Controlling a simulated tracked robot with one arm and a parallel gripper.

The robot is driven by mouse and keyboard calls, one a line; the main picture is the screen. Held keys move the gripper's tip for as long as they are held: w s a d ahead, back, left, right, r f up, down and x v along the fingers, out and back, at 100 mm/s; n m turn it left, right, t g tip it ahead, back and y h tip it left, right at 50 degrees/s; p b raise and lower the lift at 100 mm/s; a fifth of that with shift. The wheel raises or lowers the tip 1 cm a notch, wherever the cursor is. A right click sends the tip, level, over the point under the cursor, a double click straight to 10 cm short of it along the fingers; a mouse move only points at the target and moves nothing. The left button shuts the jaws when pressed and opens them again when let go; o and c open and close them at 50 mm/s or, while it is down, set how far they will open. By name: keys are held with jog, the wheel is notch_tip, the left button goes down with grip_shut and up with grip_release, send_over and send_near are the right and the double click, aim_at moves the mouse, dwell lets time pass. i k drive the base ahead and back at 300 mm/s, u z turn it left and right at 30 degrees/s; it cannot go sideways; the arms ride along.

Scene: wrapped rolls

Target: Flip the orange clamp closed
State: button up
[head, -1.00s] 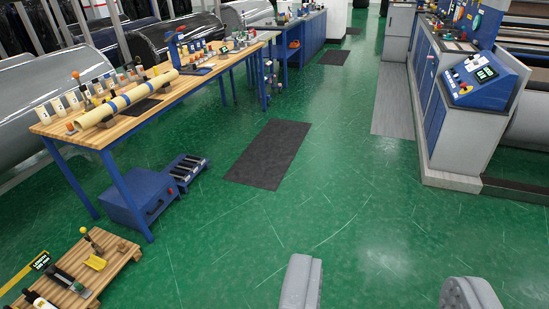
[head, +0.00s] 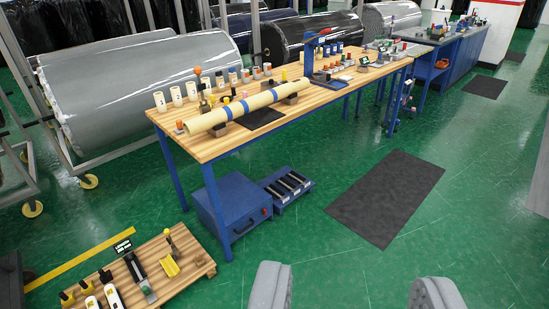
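On the near left part of the wooden-topped workbench (head: 215,146), an upright lever with an orange knob (head: 197,72) stands behind a long cream tube with blue bands. It looks like the orange clamp, but it is too small to tell its exact position. My gripper (head: 352,293) shows as two grey fingers at the bottom edge, wide apart and empty. It is far from the bench, in front of it and to the right.
The cream tube (head: 240,108) lies along the bench among small bottles and knobs. A blue box (head: 232,205) sits under it. A low wooden pallet (head: 195,262) with tools, including a yellow-knobbed lever (head: 168,233), lies front left. Green floor around the dark mat (head: 388,198) is clear.

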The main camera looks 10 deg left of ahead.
aim_at(197, 70)
jog(key=u, duration=0.35)
jog(key=i, duration=1.2)
jog(key=u, duration=0.3)
jog(key=k, duration=0.7)
jog(key=u, duration=0.55)
jog(key=i, duration=1.9)
jog(key=z, duration=0.65)
